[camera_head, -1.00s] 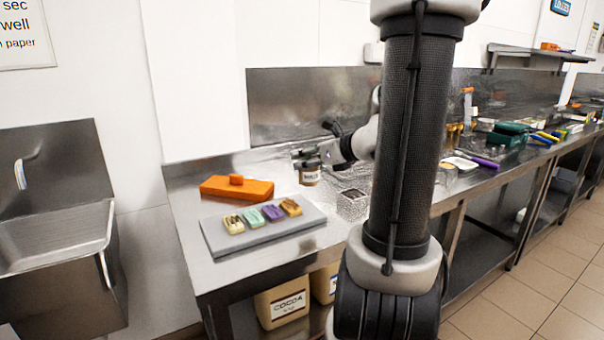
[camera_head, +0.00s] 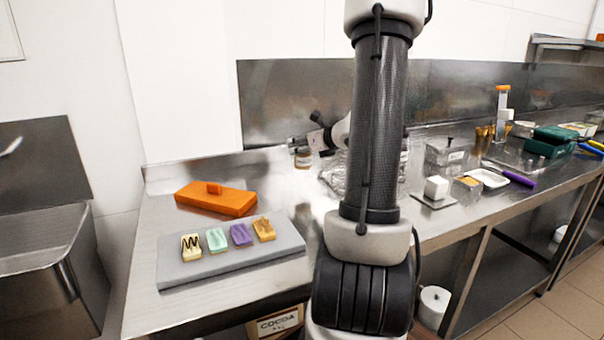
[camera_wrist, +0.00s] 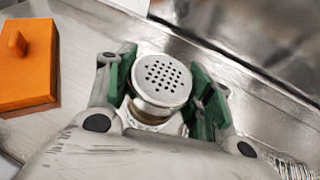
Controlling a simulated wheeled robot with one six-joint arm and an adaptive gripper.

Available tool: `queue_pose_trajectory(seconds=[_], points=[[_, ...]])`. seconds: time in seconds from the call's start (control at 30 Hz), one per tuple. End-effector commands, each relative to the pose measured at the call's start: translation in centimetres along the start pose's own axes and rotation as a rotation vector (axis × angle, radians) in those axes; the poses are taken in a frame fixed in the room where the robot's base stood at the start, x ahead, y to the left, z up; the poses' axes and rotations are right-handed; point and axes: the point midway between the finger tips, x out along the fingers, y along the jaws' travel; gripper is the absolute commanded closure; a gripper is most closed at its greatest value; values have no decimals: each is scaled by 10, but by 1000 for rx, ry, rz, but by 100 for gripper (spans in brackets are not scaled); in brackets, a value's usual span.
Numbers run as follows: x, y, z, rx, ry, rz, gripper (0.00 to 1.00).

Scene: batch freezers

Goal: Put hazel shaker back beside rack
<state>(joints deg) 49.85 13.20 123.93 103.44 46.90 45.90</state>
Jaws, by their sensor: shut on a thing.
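The hazel shaker (camera_wrist: 160,84) is a small jar with a perforated metal lid, seen from above in the wrist view. My gripper (camera_wrist: 162,98) is shut on it, with a green-padded finger on each side. In the head view the shaker (camera_head: 303,158) shows small at my gripper (camera_head: 310,146), near the back of the steel counter. Its label is too small to read there. I cannot tell whether its base touches the counter. A wire rack (camera_head: 335,178) is partly hidden behind my arm; a corner of metal wire (camera_wrist: 292,168) shows at the wrist view's lower right.
An orange lidded block (camera_head: 216,198) lies left of the shaker. In front is a grey slab (camera_head: 190,274) with several coloured bars. A steel back wall (camera_head: 290,100) stands close behind. Right of my arm are a white cube (camera_head: 436,187), a white dish (camera_head: 488,178) and a green box (camera_head: 550,142).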

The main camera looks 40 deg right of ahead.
Motion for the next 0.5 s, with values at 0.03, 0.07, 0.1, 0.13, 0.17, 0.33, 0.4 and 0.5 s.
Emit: queue_pose_trajectory(seconds=[0.03, 0.07, 0.1, 0.13, 0.17, 0.33, 0.4, 0.5], points=[[4, 0, -9, 4, 1, 1, 72], [5, 0, -13, 4, 1, 0, 72], [7, 0, -17, 3, 0, -1, 72], [8, 0, -20, 2, 0, 0, 72], [9, 0, -22, 1, 0, 0, 72], [19, 0, -46, 4, 1, 0, 72], [23, 0, -54, 2, 0, 0, 72], [25, 0, -61, -1, -1, 0, 72]])
